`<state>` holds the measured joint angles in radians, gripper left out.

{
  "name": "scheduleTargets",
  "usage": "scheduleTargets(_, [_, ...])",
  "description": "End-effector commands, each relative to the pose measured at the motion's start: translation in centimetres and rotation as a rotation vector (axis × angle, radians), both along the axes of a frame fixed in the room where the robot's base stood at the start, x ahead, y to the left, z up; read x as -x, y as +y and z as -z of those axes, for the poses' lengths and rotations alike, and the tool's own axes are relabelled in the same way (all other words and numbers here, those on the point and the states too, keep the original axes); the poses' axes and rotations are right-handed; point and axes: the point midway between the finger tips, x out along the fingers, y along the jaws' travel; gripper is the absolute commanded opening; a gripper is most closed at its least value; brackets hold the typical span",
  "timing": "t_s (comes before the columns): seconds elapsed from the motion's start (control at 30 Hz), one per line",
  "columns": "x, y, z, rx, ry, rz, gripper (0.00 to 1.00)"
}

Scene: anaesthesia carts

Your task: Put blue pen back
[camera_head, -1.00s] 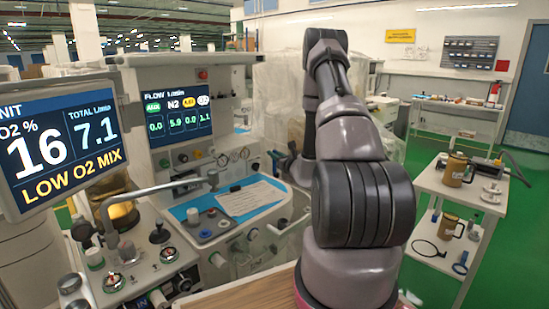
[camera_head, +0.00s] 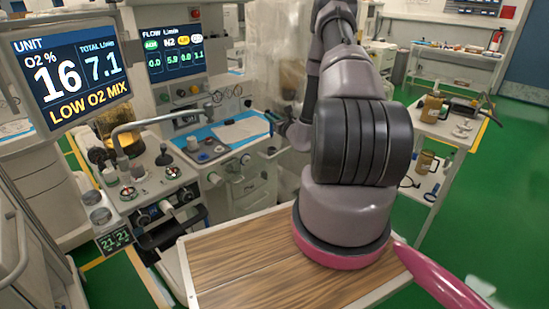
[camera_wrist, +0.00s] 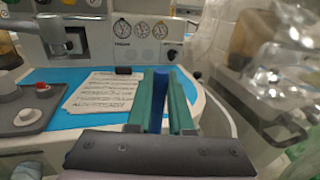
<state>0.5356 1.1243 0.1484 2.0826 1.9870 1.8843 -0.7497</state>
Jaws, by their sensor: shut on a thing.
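The blue pen (camera_wrist: 159,102) stands between the green fingers of my gripper (camera_wrist: 163,80) in the wrist view, with its lower part hidden by the gripper body. My gripper is shut on it, above the right part of the blue-topped work surface (camera_wrist: 78,76) of the anaesthesia cart. The printed sheet (camera_wrist: 103,92) lies just left of the fingers, with a small black block (camera_wrist: 123,70) at its top edge. In the head view my gripper (camera_head: 278,122) is small and dark beside the work surface, and the pen cannot be made out.
A grey tray (camera_wrist: 42,122) with knobs and a red-topped piece lies at left. Gauges (camera_wrist: 140,29) stand behind. A clear-covered machine (camera_wrist: 270,75) is close at right. In the head view, a white side cart (camera_head: 433,131) with brown jugs stands at right.

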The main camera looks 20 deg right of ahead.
Motion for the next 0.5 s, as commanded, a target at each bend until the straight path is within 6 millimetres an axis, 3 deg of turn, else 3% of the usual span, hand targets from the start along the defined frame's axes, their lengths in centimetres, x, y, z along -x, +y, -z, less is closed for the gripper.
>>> scheduleTargets(0.2, [0.1,0.0,4.1,-0.002,0.002,0.001,0.0])
scheduleTargets(0.5, [0.1,0.0,6.9,-0.002,0.002,0.001,0.0])
